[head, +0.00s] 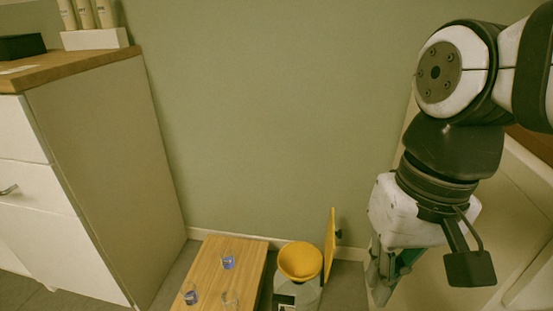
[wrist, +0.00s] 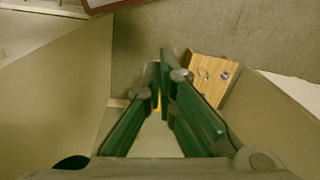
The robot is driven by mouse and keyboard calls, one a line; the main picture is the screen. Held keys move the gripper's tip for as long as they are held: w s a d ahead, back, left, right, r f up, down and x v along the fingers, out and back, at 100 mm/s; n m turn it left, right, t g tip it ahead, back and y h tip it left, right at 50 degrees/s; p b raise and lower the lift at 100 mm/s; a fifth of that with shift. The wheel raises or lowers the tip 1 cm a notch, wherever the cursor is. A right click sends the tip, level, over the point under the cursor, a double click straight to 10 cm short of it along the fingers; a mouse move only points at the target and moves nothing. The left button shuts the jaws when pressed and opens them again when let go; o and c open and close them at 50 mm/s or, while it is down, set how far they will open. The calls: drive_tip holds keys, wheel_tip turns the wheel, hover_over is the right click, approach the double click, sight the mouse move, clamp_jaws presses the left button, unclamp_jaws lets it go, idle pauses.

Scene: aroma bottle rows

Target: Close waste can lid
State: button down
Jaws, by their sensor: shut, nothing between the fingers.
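The waste can (head: 305,292) stands on the floor at the bottom centre of the head view, partly cut off by the lower edge. It has a pale body and a yellow inner rim (head: 300,260). Its yellow lid (head: 330,243) stands upright on the right side of the can, open. My gripper (head: 382,290) hangs to the right of the lid, apart from it, and points down. In the wrist view its green fingers (wrist: 163,68) meet at the tips with nothing between them. A small yellow patch shows behind the fingers there; I cannot tell which part of the can it is.
A low wooden bench (head: 222,259) with several small glasses stands left of the can. A white cabinet (head: 110,170) with bottles on top is at the left. The green wall (head: 270,110) is behind. A pale cabinet (head: 450,275) stands close on the right of my gripper.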

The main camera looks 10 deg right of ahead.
drive_tip(key=w+d+f+m+y+p, duration=0.1)
drive_tip(key=w+d+m+p, duration=0.15)
drive_tip(key=w, duration=0.55)
drive_tip(key=w+d+f+m+p, duration=0.1)
drive_tip(key=w+d+m+p, duration=0.1)
drive_tip(key=w+m, duration=0.35)
drive_tip(key=w+d+m+y+p, duration=0.1)
drive_tip(key=w+d+m+p, duration=0.15)
drive_tip(key=w, duration=0.75)
drive_tip(key=w+d+f+m+t+p, duration=0.1)
drive_tip(key=w+d+f+m+p, duration=0.3)
drive_tip(key=d+f, duration=0.4)
drive_tip(key=w+d+f+m+p, duration=0.25)
drive_tip(key=d+f+m, duration=0.25)
drive_tip(key=f, duration=0.5)
drive_tip(key=b+x, duration=0.4)
drive_tip(key=x, duration=0.6)
drive_tip(key=shift+w+d, duration=0.25)
drive_tip(key=shift+w, duration=0.15)
drive_tip(key=shift+a, duration=0.1)
drive_tip(key=shift+w+a+r+h+p, duration=0.1)
drive_tip(key=shift+w+a+h+p, duration=0.05)
drive_tip(key=shift+a+h+p, duration=0.3)
